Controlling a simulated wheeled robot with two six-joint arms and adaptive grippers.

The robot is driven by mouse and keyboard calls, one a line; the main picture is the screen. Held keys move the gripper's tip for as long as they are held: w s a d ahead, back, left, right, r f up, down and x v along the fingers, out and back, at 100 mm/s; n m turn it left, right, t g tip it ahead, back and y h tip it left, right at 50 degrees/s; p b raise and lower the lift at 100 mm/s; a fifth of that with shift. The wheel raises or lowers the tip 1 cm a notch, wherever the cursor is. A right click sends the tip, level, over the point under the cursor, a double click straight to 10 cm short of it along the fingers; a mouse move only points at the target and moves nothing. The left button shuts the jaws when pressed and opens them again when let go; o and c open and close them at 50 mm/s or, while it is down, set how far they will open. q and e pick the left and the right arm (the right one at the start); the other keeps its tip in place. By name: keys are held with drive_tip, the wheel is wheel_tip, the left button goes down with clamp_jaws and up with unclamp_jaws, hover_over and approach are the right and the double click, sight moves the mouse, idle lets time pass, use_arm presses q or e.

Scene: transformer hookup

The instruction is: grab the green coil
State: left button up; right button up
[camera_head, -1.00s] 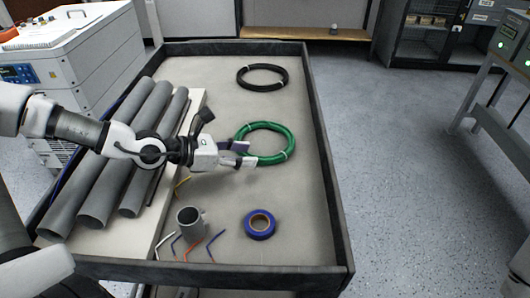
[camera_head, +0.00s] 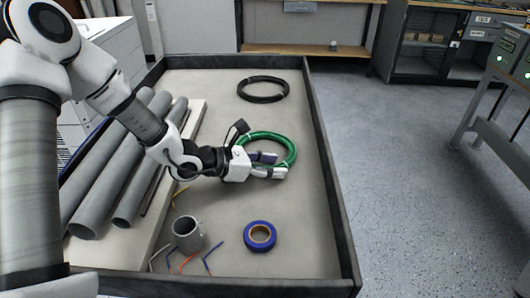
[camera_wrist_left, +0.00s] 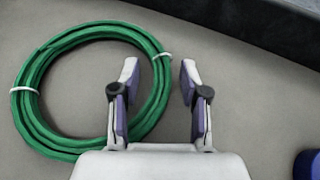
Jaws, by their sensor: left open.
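The green coil (camera_head: 268,137) lies flat on the cart's tray, bound with white ties. My left gripper (camera_head: 272,165) is open and empty at the coil's near right edge in the head view. In the left wrist view, the green coil (camera_wrist_left: 30,95) fills the left side. The fingers of my left gripper (camera_wrist_left: 160,75) point up the picture; the left finger overlaps the coil's right side and the right finger is over bare tray. I cannot tell how high the fingers are above the tray. My right gripper is not in view.
A black coil (camera_head: 262,89) lies farther back. Grey pipes (camera_head: 105,185) rest on a board at left. The tray has a raised dark rim (camera_head: 330,180). Its right side is clear.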

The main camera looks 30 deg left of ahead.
use_arm(q)
clamp_jaws()
drive_tip(key=shift+r, duration=0.1)
